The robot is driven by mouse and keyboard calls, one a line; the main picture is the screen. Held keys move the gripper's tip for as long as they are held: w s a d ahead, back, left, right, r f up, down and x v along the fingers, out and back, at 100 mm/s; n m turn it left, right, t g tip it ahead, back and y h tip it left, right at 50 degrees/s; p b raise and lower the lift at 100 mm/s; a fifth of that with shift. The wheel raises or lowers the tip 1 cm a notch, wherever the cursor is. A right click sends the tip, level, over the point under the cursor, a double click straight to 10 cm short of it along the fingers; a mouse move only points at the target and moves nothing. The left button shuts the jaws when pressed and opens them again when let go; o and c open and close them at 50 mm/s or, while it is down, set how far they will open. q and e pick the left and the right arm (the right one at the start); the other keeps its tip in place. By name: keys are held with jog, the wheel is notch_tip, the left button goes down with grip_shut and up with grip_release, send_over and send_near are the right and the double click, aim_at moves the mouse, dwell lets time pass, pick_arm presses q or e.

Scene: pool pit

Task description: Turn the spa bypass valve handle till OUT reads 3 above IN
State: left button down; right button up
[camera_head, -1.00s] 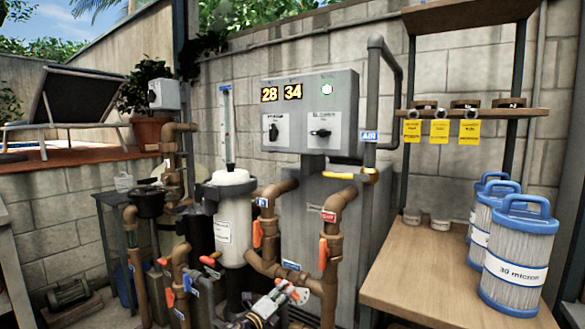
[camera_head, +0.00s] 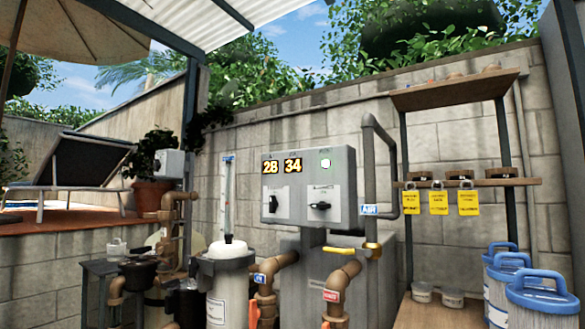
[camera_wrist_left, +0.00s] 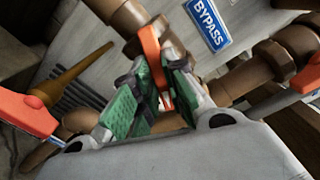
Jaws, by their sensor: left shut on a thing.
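In the left wrist view, my left gripper (camera_wrist_left: 160,92) has its green-padded fingers closed on an orange valve handle (camera_wrist_left: 150,45). The handle stands up between the fingertips, and its lower end is partly hidden by them. In the head view, the control box (camera_head: 342,190) has two lit displays: the left one (camera_head: 270,167) reads 28 and the right one (camera_head: 292,166) reads 34. Their small labels are too blurred to read. Neither gripper shows in the head view now.
Two other orange handles, left (camera_wrist_left: 28,108) and right (camera_wrist_left: 307,76), flank the gripper. A yellow lever (camera_head: 345,250) sits below the AIR pipe. A white filter canister (camera_head: 229,285) stands left, and a bench with blue-capped cartridges (camera_head: 540,300) stands right.

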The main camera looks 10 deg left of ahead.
pick_arm(q)
jog(key=m, duration=0.4)
jog(key=shift+m, duration=0.4)
jog(key=c, duration=1.4)
grip_release()
jog(key=shift+o, duration=0.2)
jog(key=shift+s, duration=0.1)
jog(key=v, duration=0.7)
jog(key=shift+p, duration=0.45)
